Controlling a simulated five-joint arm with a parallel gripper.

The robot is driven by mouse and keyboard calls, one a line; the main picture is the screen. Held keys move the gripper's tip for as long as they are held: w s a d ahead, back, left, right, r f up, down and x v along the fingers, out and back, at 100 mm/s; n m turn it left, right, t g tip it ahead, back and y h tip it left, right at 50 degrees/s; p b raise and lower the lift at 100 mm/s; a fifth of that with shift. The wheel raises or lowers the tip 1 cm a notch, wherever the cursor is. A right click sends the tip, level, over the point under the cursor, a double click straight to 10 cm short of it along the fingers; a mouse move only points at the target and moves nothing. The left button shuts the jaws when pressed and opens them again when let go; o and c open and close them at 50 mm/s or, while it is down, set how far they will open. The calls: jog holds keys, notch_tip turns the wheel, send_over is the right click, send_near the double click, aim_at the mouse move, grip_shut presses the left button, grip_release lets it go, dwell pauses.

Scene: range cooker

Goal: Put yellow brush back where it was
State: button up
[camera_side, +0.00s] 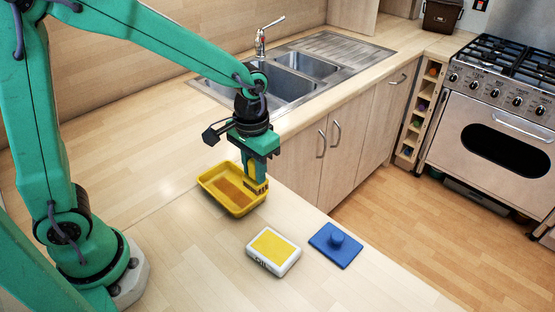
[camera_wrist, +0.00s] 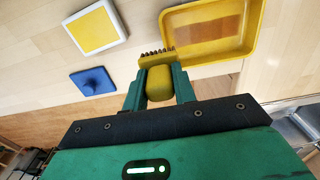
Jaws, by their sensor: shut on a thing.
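My gripper (camera_side: 252,172) is shut on the yellow brush (camera_side: 257,183), which hangs with its dark bristles at the right end of the yellow tray. In the wrist view the brush (camera_wrist: 159,82) is between the two green fingers, its bristle row close to the tray's near left corner. The yellow tray (camera_side: 207,185) holds an orange-brown layer on its floor; it also shows in the wrist view (camera_wrist: 249,35). I cannot tell whether the brush touches the tray. A white box with a yellow top (camera_side: 273,250) and a blue square piece with a knob (camera_side: 336,245) lie on the counter.
A sink (camera_side: 305,65) with a tap (camera_side: 262,38) is set in the counter behind. The counter's front edge drops to the floor on the right. A range cooker (camera_side: 505,115) stands at the far right. The counter left of the white box is clear.

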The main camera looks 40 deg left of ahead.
jog(key=s+d+r, duration=0.1)
jog(key=s+d, duration=0.1)
jog(key=d, duration=0.5)
jog(key=s+d+r, duration=0.1)
jog(key=d, duration=0.6)
jog(key=shift+s, duration=0.35)
jog(key=shift+w+a+f, duration=1.2)
jog(key=shift+w+f, duration=0.35)
jog(key=shift+f, duration=0.25)
jog(key=shift+w+a+f, duration=1.15)
jog(key=shift+w+f, duration=0.35)
jog(key=shift+f, duration=0.3)
jog(key=shift+w+a+f, duration=1.2)
jog(key=shift+w+f, duration=0.35)
jog(key=shift+f, duration=0.25)
jog(key=shift+f, duration=0.15)
jog(key=o, duration=0.9)
